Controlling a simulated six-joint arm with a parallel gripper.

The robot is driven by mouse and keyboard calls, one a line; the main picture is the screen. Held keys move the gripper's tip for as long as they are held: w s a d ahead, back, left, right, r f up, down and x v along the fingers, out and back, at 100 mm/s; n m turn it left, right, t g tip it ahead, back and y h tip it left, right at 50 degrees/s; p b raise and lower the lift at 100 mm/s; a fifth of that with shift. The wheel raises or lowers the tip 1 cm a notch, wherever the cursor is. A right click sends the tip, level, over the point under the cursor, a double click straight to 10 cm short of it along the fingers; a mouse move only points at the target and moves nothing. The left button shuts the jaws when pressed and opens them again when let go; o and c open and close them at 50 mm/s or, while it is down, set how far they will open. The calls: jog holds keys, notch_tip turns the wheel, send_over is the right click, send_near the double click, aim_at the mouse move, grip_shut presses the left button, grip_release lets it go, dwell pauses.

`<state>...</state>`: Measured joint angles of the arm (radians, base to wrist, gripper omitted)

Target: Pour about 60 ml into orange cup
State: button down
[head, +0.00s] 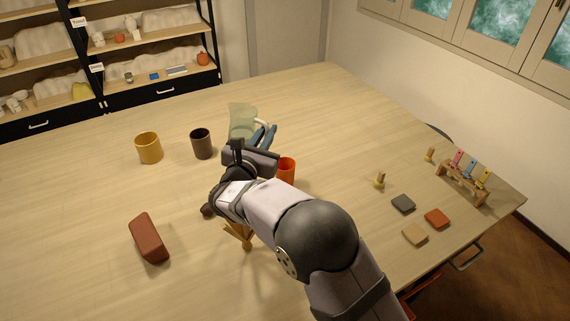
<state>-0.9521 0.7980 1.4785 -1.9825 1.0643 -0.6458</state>
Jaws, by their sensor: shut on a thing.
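A translucent pale green jug (241,116) is at the middle of the table in the head view, its lower part hidden by my arm. My gripper (263,134), with blue fingers, is shut on the jug at its pale handle. The jug looks close to upright; I cannot tell whether its base touches the table or what liquid is inside. The orange cup (287,169) stands just right of and nearer than the jug. My arm hides its left and lower parts, and its inside is not clear.
A yellow cup (149,148) and a dark cup (201,144) stand left. A red-brown block (146,238) lies front left. A yellowish object (240,236) is partly under my arm. Tiles (403,203) and a small rack (464,184) are right.

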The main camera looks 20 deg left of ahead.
jog(key=shift+w+d+f+m+g+y, duration=0.1)
jog(key=shift+d+f+m+g+y, duration=0.3)
jog(key=shift+f+m, duration=0.65)
jog(key=shift+w+d+f+m+g+y, duration=0.2)
jog(key=shift+f+m+g, duration=0.35)
jog(key=shift+m, duration=1)
jog(key=shift+d+f+m+g+y, duration=0.25)
jog(key=shift+f+m+g+y, duration=0.15)
jog(key=shift+f+m, duration=0.7)
jog(key=shift+a+r+m+p, duration=0.25)
jog(key=shift+r+m+p, duration=0.1)
jog(key=shift+m, duration=0.35)
jog(key=shift+s+a+f+m+g+y+b, duration=0.1)
jog(key=shift+a+f+m+g+y+b, duration=0.1)
jog(key=shift+f+m, duration=0.15)
jog(key=shift+s+a+f+m+g+y+b, duration=0.1)
jog(key=shift+f+m+y, duration=0.1)
jog(key=shift+f+m, duration=0.1)
jog(key=shift+d, duration=0.2)
jog(key=shift+w+a+f+m+y+b, duration=0.15)
jog(key=shift+a+f+m+y+b, duration=0.25)
jog(key=shift+b, duration=1.45)
jog(key=shift+s+a+f+m+b, duration=0.25)
jog(key=shift+a+b, duration=0.15)
jog(key=shift+b, duration=0.95)
jog(key=shift+r, duration=0.15)
